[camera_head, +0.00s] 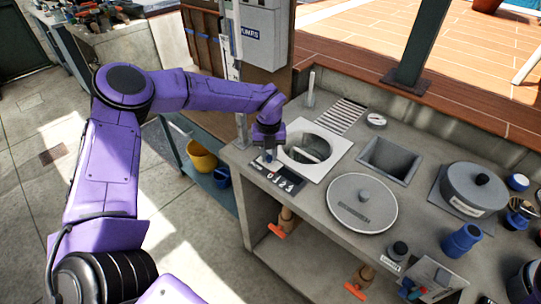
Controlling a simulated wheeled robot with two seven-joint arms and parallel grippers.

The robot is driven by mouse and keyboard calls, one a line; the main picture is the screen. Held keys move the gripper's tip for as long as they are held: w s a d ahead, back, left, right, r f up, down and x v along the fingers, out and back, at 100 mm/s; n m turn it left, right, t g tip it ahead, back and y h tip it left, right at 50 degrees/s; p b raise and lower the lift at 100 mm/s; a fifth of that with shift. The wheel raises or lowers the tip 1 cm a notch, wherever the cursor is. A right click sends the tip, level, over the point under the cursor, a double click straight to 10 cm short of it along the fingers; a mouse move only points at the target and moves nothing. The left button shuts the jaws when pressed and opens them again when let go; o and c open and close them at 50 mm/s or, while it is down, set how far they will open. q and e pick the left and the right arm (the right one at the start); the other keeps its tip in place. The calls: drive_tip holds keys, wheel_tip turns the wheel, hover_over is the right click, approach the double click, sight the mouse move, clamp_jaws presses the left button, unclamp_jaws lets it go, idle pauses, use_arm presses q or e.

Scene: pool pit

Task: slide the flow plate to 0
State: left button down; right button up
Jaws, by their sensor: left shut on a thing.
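A dark plate with pale numbers (277,181), 0 and higher digits among them, lies on the near left corner of the grey counter top. I take it to be the flow plate's scale. My left gripper (268,154) points down at the far left edge of this plate, beside the white square surround of a round basin. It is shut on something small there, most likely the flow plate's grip. The fingers largely hide it, so the exact setting cannot be read. My right gripper is not in view.
Right of the gripper are the round basin (309,149), a thin upright post (311,90) and a square sink (388,160). A round lid (362,203) lies nearer, and a grey pot (472,190) stands farther right. Orange-handled valves (277,231) sit under the counter.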

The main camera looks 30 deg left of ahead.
use_arm(q)
drive_tip(key=shift+a, duration=0.15)
drive_tip(key=c, duration=1)
unclamp_jaws()
drive_tip(key=shift+a, duration=0.2)
drive_tip(key=shift+r, duration=0.25)
wheel_tip(320, 180, up, 10)
drive_tip(key=shift+b, duration=1.25)
drive_tip(key=shift+f, duration=0.1)
